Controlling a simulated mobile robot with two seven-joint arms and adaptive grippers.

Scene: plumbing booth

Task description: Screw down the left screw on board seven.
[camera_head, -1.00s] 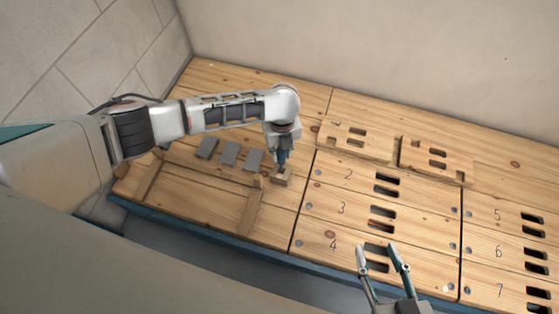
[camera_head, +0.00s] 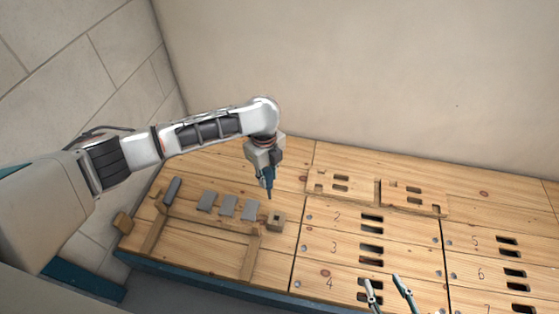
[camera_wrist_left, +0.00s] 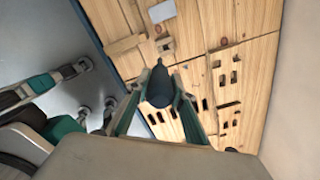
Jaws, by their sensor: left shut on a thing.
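My left gripper (camera_head: 265,166) is shut on a dark blue screwdriver (camera_head: 269,185), which points down. The screwdriver hangs just above a small wooden block with a hole (camera_head: 276,221). In the left wrist view the dark screwdriver (camera_wrist_left: 161,88) sits between the green-sided fingers, its thin tip towards the bench. Board seven (camera_head: 487,309) shows only as a strip at the bottom right edge of the head view. Its left screw cannot be made out. My right gripper (camera_head: 389,291) is open and empty over the bench front, near board 4.
Boards 2, 3 and 4 (camera_head: 337,247) lie in the middle with slots and screws. Boards 5 and 6 (camera_head: 483,273) lie to the right. Two raised slotted pieces (camera_head: 340,185) stand behind. Grey plates (camera_head: 228,205) and a wooden frame (camera_head: 205,224) lie left. A wall closes the back.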

